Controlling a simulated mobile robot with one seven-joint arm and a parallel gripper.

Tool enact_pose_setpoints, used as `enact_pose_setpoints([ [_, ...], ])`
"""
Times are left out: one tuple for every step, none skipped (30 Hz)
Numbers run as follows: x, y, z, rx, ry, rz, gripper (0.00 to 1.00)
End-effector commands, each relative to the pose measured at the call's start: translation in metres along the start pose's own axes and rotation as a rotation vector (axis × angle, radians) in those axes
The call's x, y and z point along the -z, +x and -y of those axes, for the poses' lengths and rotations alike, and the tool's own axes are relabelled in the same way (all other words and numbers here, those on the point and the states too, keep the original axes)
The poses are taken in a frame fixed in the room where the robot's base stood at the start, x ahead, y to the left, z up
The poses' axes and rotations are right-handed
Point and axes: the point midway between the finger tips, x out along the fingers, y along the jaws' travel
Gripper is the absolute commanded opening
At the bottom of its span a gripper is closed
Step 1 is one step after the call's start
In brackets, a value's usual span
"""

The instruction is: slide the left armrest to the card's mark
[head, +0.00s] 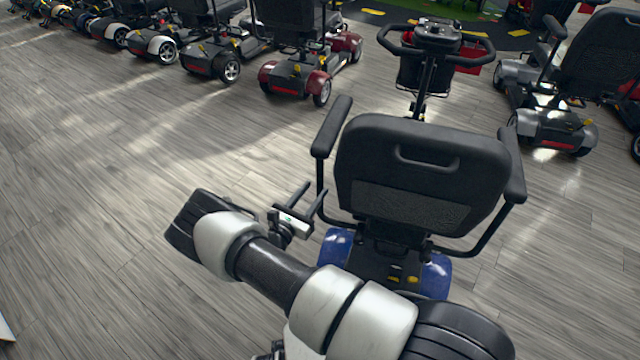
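A blue scooter stands with its black seat back (420,175) toward me. Its left armrest (331,126) is a black pad, with a black tube running down beside the seat. My gripper (314,189) is just left of the seat and below the left armrest pad. Its two dark fingers are spread apart, with their tips close to the armrest tube. Nothing shows gripped between them; I cannot tell whether they touch the tube. I see no card or mark in this view.
The right armrest (511,168) is on the seat's other side. The scooter's handlebar (436,40) rises ahead. A red scooter (298,75) and others line the back left; a grey scooter (551,120) stands right. The wooden floor (120,200) at left is clear.

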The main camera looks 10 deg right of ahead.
Motion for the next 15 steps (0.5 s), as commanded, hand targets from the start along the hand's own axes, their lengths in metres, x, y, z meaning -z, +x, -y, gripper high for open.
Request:
enact_pose_setpoints([
  [0.001, 0.011, 0.001, 0.002, 0.0, 0.002, 0.38],
  [0.001, 0.016, 0.001, 0.002, 0.0, 0.002, 0.38],
  [0.001, 0.022, 0.001, 0.002, 0.001, 0.001, 0.38],
  [0.001, 0.027, 0.001, 0.002, 0.001, 0.001, 0.38],
  [0.001, 0.03, 0.001, 0.002, 0.001, 0.0, 0.38],
  [0.001, 0.035, 0.001, 0.001, 0.001, 0.0, 0.38],
  [0.001, 0.038, 0.0, 0.001, 0.001, 0.001, 0.38],
  [0.0, 0.04, 0.0, 0.001, 0.001, 0.001, 0.38],
  [0.0, 0.043, 0.0, 0.001, 0.0, 0.001, 0.38],
  [0.0, 0.045, 0.0, 0.001, 0.0, 0.001, 0.38],
  [0.0, 0.046, 0.0, 0.001, 0.0, 0.001, 0.38],
  [0.0, 0.047, 0.0, 0.0, 0.0, 0.001, 0.38],
  [0.0, 0.048, 0.0, 0.0, 0.0, 0.001, 0.38],
  [0.0, 0.048, 0.0, 0.0, 0.0, 0.001, 0.38],
  [0.0, 0.048, 0.0, 0.0, 0.0, 0.001, 0.38],
])
